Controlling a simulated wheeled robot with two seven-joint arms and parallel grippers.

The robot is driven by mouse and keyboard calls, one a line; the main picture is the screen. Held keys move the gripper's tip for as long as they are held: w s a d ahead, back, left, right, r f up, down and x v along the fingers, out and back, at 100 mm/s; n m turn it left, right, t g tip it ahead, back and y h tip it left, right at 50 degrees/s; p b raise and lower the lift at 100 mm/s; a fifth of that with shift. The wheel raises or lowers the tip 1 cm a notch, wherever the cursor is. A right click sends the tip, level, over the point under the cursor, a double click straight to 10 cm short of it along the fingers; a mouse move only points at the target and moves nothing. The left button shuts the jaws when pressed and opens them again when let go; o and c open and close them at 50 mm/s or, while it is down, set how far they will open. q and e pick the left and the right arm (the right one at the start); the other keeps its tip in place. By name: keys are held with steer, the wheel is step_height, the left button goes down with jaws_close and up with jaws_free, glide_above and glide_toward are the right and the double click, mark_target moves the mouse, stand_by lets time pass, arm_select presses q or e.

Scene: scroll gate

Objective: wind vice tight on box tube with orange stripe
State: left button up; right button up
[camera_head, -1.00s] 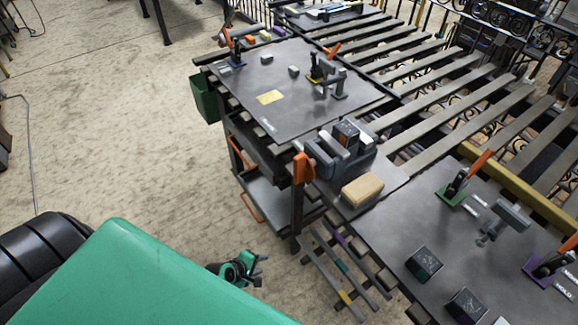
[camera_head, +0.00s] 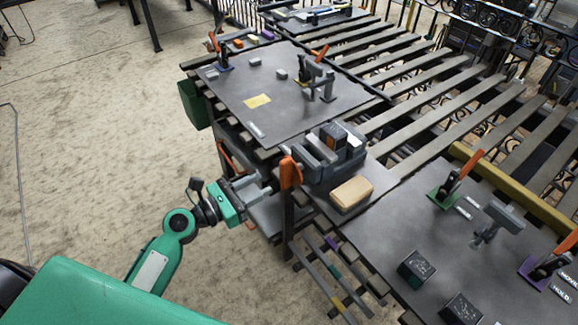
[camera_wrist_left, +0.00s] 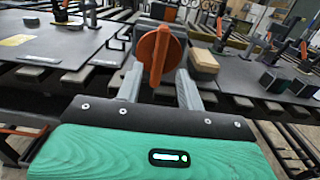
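The grey vice (camera_head: 322,172) is mounted at the bench's near edge, with an orange winding handle (camera_head: 290,173) on its front. The box tube with the orange stripe (camera_head: 333,137) stands upright, dark, in the vice's jaw area; I cannot tell how tightly it is held. My left gripper (camera_head: 263,184) is just left of the handle, pointing at it. In the left wrist view the fingers are apart, with the orange handle (camera_wrist_left: 160,55) ahead and between them; I cannot tell whether they touch it. My right gripper is not in view.
A tan block (camera_head: 351,193) sits on the plate right of the vice. Dark blocks (camera_head: 417,266) and upright clamps with orange levers (camera_head: 458,178) stand on the right-hand plate. Another plate (camera_head: 240,98) with small parts lies behind. The floor at left is clear.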

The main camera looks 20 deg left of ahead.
mark_target(290, 169)
arm_select(q)
steer(key=p+x, duration=0.2)
steer(key=x, duration=0.8)
steer(key=shift+w+d, duration=0.1)
steer(key=shift+w, duration=0.05)
jaws_close()
